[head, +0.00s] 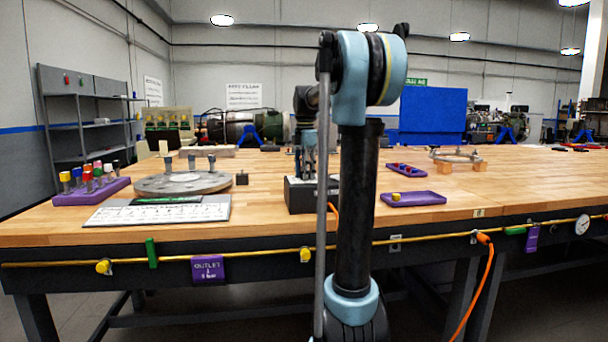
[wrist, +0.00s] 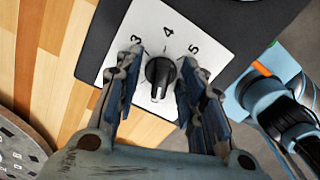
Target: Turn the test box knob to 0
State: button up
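The test box is a dark box (head: 299,197) on the wooden bench in the head view, partly hidden behind my arm. In the wrist view its white dial plate (wrist: 205,38) shows the numbers 3, 4 and 5. The black round knob (wrist: 160,72) sits at the middle of the plate, with a pale line on its grip pointing toward the bottom of the picture. The 0 mark is not visible. My gripper (wrist: 157,70) is over the plate, its two fingers apart on either side of the knob with gaps showing. In the head view my gripper (head: 308,165) is just above the box.
A round grey plate (head: 183,183) and a white printed sheet (head: 160,210) lie left of the box. A purple tray (head: 413,199) lies to the right. An orange cable (head: 334,222) runs beside the box. A yellow pipe (head: 250,256) follows the bench front.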

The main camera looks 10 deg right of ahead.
jog(key=shift+o, duration=0.8)
jog(key=shift+r, duration=2.5)
jog(key=shift+s, duration=0.1)
